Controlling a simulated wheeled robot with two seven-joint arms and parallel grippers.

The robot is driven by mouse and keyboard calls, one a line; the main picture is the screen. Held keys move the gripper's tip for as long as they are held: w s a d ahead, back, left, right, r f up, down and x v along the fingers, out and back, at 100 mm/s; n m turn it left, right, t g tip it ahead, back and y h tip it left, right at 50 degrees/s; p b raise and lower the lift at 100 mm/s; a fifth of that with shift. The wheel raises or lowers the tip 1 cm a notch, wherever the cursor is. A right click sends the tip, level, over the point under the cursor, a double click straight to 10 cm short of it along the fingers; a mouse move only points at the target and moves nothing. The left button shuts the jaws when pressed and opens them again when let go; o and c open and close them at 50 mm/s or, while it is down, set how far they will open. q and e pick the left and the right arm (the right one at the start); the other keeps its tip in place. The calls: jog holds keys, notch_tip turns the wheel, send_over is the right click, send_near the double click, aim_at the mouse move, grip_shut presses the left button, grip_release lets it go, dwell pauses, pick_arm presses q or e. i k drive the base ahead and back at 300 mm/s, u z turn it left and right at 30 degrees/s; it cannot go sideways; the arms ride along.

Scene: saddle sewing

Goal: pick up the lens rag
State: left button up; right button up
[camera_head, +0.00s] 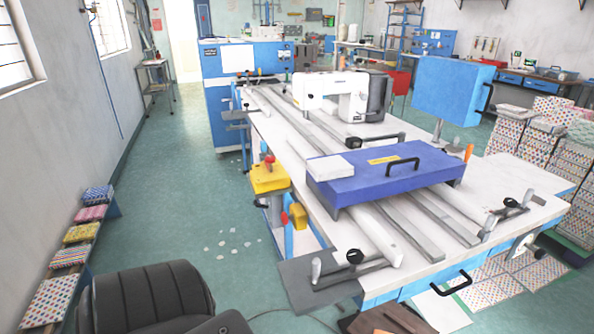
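I cannot make out a lens rag in the head view. A small white block or folded piece (330,168) lies at the left end of the blue-purple cover (385,180) on the machine table; I cannot tell what it is. A flat grey sheet or plate (300,285) is at the table's near left corner. Neither of my grippers shows in this view.
The long white machine table (520,178) with rails and a white sewing machine (330,95) fills the middle. A black padded chair (150,300) stands at the lower left. Patterned stacks (555,135) stand at the right. The green floor (180,180) left of the table is mostly clear.

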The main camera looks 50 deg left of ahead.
aim_at(332, 167)
jog(key=k, duration=0.5)
jog(key=u, duration=0.85)
jog(key=i, duration=0.45)
